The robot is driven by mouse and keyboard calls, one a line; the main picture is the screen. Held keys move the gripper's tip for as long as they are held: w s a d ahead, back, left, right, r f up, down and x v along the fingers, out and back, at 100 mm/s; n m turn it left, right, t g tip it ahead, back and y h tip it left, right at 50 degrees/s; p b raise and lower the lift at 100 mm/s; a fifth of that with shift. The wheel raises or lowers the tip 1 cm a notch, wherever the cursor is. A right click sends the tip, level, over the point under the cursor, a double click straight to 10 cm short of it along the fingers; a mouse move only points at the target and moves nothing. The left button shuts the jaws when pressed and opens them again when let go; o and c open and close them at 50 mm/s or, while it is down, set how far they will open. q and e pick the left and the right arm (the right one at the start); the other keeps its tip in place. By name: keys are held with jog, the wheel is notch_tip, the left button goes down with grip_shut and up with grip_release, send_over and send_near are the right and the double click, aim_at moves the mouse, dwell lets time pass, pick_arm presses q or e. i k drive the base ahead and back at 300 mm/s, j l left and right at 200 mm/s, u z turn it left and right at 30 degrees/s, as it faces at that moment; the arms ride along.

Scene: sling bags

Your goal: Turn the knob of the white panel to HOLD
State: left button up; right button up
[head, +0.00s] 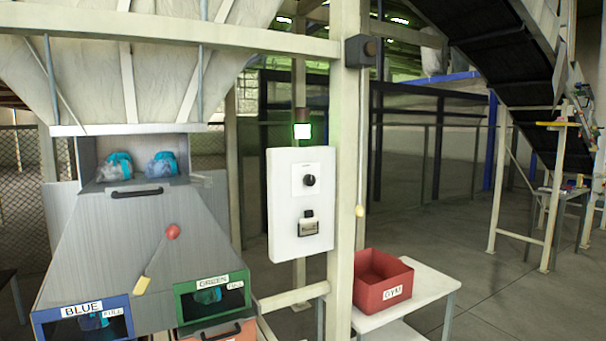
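The white panel (284,232) is fixed upright to a cream post frame near the middle of the head view. A round black knob (309,181) sits on a pale plate in the panel's upper half. The lettering around the knob is too small to read, so I cannot tell which position it points to. Below the knob is a small dark-and-cream fitting (308,224). A green-lit lamp (302,131) stands just above the panel. Neither of my grippers shows in the view.
On the left stands a grey chute (112,235) with a red-knobbed lever and bins labelled BLUE (82,312) and GREEN (212,298). A red GYM bin (382,282) stands on a white table (428,288) at right.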

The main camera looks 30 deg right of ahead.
aim_at(309, 180)
jog(key=i+j, duration=0.1)
jog(key=i, duration=0.5)
jog(key=i+j+z, duration=0.15)
jog(key=i, duration=0.45)
jog(key=i+z, duration=0.1)
jog(key=z, duration=1.2)
